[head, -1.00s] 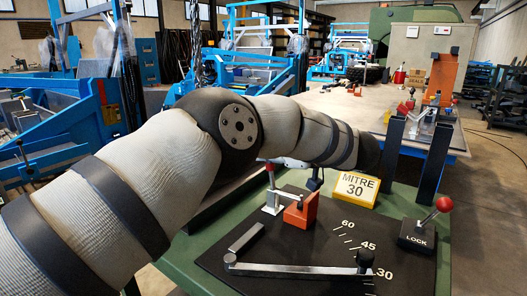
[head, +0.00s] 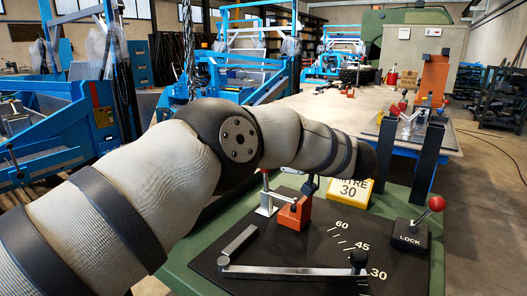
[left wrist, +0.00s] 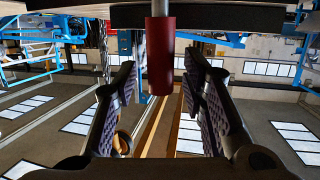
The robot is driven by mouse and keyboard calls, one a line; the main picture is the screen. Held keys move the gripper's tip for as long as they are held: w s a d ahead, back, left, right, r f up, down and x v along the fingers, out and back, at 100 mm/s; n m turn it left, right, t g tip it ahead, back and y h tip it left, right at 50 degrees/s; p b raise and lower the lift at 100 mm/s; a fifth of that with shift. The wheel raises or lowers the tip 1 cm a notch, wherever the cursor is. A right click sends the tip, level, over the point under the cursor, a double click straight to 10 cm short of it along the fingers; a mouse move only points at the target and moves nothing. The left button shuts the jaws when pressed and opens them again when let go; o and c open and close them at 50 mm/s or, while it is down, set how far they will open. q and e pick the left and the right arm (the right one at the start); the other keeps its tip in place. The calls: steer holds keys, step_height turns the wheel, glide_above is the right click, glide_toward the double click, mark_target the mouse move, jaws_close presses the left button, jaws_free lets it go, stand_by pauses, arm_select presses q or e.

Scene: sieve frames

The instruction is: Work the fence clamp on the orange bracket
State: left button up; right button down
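A small orange bracket (head: 295,213) stands on the black plate in the head view. A metal toggle clamp (head: 268,206) stands beside it, its upper part close to my arm's outline. A taller orange bracket (head: 433,78) stands on the bench behind, with a red-handled metal clamp (head: 408,122) at its foot. In the left wrist view my left gripper (left wrist: 160,85) is open. A red grip (left wrist: 161,55) on a grey rod lies between the fingers, with gaps on both sides. My right gripper is out of view.
Two black posts (head: 385,155) (head: 429,160) stand right of my arm. A yellow MITRE 30 sign (head: 355,192) is partly covered by it. A red-knobbed LOCK lever (head: 412,236) and a metal fence bar (head: 295,271) are on the plate. The far bench (head: 330,105) has bare room.

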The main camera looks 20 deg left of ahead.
arm_select(q)
steer(key=v, duration=1.2)
steer(key=shift+s, duration=0.1)
